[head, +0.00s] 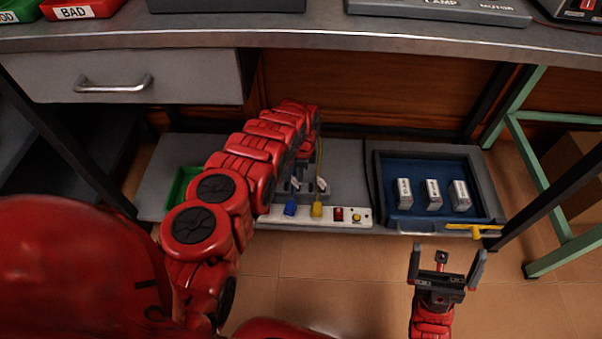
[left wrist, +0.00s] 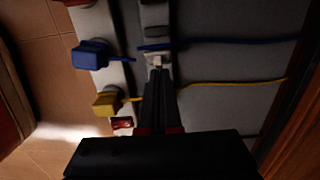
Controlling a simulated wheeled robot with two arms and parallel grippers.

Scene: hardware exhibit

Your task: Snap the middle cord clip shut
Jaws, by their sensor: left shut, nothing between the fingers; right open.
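Blue (head: 290,208) and yellow (head: 317,210) plugs sit in a white power strip (head: 270,213) on the low shelf. In the head view, small white clip parts (head: 321,184) stand behind the strip; my left arm hides part of that area and my left gripper. In the left wrist view, my left gripper (left wrist: 158,72) is shut and empty, its tips at or just short of a pale clip (left wrist: 157,59) beside the blue cord (left wrist: 230,41). I cannot tell contact or whether the clip is latched. The yellow cord (left wrist: 220,84) runs nearby. My right gripper (head: 446,258) is open and empty.
A blue-lined tray (head: 400,170) with three white labelled boxes (head: 433,194) is at right. A yellow piece (head: 470,229) lies at its front edge. A green bin (head: 182,185) is at left. The workbench (head: 330,37) overhangs the shelf; a green frame (head: 530,170) stands at right.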

